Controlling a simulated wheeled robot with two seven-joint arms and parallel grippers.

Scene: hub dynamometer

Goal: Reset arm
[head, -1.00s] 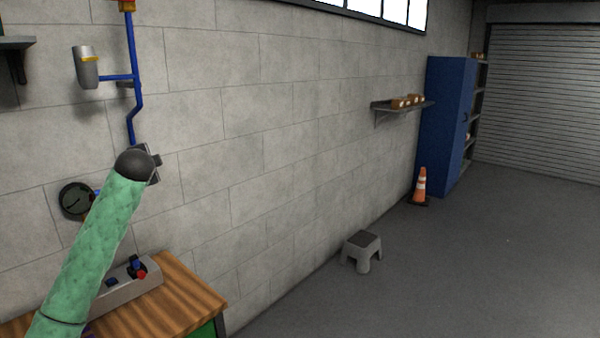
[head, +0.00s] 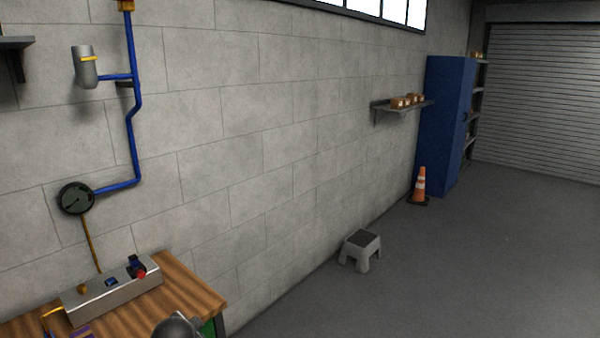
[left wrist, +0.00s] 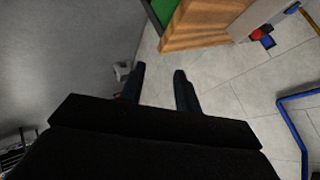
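My left arm shows in the head view only as a dark rounded wrist part at the bottom edge, in front of the wooden bench (head: 190,288). In the left wrist view my left gripper (left wrist: 158,78) has its two dark fingers apart, with nothing between them. The gripper is open and empty, clear of the bench, which shows beyond it at the top. My right arm and gripper are in neither view.
A control box (head: 110,292) with a red button (head: 139,273) sits on the bench. A gauge (head: 76,198) and blue pipe (head: 134,150) are on the wall. A grey step stool (head: 361,250) and orange cone (head: 420,186) stand on open floor.

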